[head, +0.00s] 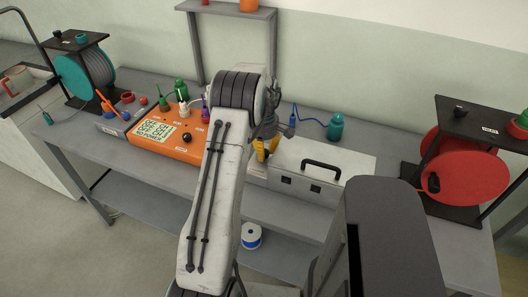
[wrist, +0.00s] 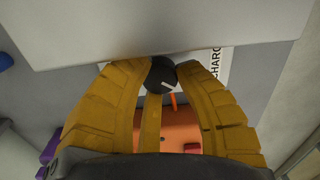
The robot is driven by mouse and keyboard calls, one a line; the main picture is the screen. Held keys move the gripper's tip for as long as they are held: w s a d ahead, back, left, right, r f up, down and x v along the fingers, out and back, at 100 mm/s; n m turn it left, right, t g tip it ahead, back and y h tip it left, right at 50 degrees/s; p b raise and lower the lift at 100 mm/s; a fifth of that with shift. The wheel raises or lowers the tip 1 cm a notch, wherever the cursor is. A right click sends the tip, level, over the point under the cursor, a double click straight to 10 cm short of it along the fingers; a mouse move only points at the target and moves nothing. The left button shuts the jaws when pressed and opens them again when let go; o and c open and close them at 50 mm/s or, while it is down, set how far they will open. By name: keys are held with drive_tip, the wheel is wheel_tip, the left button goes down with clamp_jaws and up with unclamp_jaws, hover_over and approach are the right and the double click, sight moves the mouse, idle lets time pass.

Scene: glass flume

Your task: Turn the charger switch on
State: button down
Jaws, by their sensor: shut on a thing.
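In the wrist view, a round black knob (wrist: 162,75) with a pale pointer line sits between the tips of my gripper (wrist: 163,66). My two yellow fingers are shut on it from both sides. The charger switch itself is hidden there.
The white case (head: 345,158) has a black handle (head: 321,168). An orange unit (head: 160,147) with a black knob stands left of my arm. A teal reel (head: 80,78) is at the far left, a red reel (head: 465,165) at the right. A green bottle (head: 336,127) stands behind the case.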

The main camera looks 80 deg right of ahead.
drive_tip(key=shift+a+f, duration=0.1)
drive_tip(key=shift+f, duration=0.05)
drive_tip(key=c, duration=1.2)
unclamp_jaws()
drive_tip(key=shift+w, duration=0.1)
